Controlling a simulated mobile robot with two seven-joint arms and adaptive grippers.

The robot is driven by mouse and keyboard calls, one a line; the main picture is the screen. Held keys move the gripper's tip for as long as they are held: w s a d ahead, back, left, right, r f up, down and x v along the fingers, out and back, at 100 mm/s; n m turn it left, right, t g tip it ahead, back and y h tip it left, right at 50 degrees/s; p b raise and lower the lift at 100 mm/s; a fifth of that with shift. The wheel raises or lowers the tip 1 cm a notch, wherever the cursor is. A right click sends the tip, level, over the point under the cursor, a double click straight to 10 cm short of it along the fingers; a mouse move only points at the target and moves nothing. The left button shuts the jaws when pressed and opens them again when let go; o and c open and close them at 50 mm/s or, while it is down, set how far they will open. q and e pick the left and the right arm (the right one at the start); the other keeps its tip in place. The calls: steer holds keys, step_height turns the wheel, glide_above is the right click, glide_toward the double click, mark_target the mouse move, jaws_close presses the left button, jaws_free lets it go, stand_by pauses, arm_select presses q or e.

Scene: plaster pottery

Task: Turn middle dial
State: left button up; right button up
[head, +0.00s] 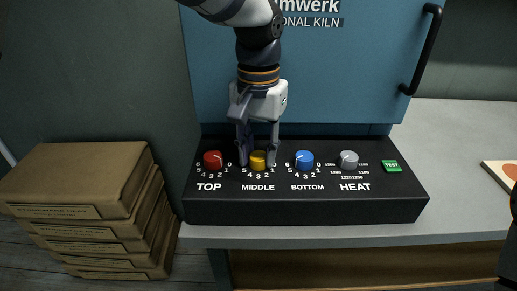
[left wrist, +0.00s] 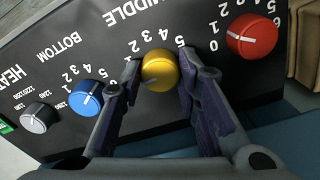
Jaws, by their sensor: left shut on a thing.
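The middle dial is a yellow knob (head: 258,160) above the word MIDDLE on a black control panel (head: 310,208). My left gripper (head: 258,155) reaches down from above, with one finger on each side of the yellow knob. The left gripper (left wrist: 160,80) is shut on the knob. My right gripper is in neither view.
A red TOP dial (head: 213,160) is close on the left. A blue BOTTOM dial (head: 304,159), a grey HEAT dial (head: 348,160) and a green TEST button (head: 391,166) are to the right. The blue kiln door (head: 350,60) rises behind. Stacked brown boxes (head: 85,180) stand at left.

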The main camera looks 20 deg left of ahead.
arm_select(q)
steer(key=shift+m, duration=0.4)
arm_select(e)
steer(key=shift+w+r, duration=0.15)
arm_select(q)
steer(key=shift+r+m, duration=0.1)
steer(key=shift+m, duration=0.4)
steer(key=shift+m+p, duration=0.35)
steer(key=shift+m, duration=0.55)
steer(key=m, duration=0.3)
steer(key=shift+m, duration=2.7)
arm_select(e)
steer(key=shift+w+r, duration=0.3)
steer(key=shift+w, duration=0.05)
arm_select(q)
steer(key=o, duration=1.2)
